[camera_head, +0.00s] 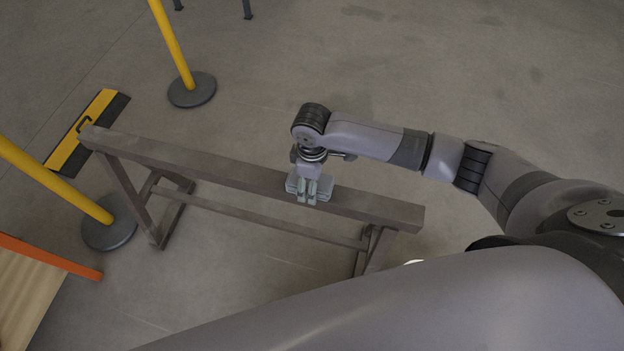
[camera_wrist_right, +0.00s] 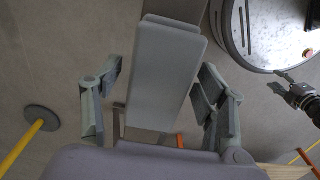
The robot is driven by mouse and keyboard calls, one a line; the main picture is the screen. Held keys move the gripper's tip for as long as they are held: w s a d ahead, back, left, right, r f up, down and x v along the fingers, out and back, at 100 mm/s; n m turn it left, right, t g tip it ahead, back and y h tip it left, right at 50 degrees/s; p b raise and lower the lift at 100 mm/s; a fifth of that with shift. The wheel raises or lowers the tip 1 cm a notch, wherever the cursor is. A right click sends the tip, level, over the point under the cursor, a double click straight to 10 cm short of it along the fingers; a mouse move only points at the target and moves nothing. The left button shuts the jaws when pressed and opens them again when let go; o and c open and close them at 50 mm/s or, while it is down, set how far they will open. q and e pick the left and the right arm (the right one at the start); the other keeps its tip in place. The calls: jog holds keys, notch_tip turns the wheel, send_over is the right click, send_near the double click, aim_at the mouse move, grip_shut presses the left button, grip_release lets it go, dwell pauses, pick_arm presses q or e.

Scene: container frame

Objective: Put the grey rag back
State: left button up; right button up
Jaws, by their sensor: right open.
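The grey rag (camera_head: 326,192) lies folded on top of the trestle beam (camera_head: 220,167), right of its middle. My right gripper (camera_head: 307,198) is over the rag, pointing down. In the right wrist view the rag (camera_wrist_right: 165,85) is a flat folded stack between the two spread fingers of my right gripper (camera_wrist_right: 160,76). Gaps show between the rag and both fingers there. My left gripper (camera_wrist_right: 288,84) appears small at the right edge of the right wrist view, apart from the rag; its jaw opening is unclear.
Yellow posts with round bases (camera_head: 192,89) (camera_head: 109,222) stand behind and left of the trestle. A yellow and black block (camera_head: 92,126) is by the beam's left end. An orange-edged wooden surface (camera_head: 30,290) is at lower left.

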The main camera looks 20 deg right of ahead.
pick_arm(q)
jog(key=shift+r+p, duration=0.4)
pick_arm(e)
notch_tip(320, 180, up, 12)
jog(key=shift+r, duration=0.1)
dwell(0.3)
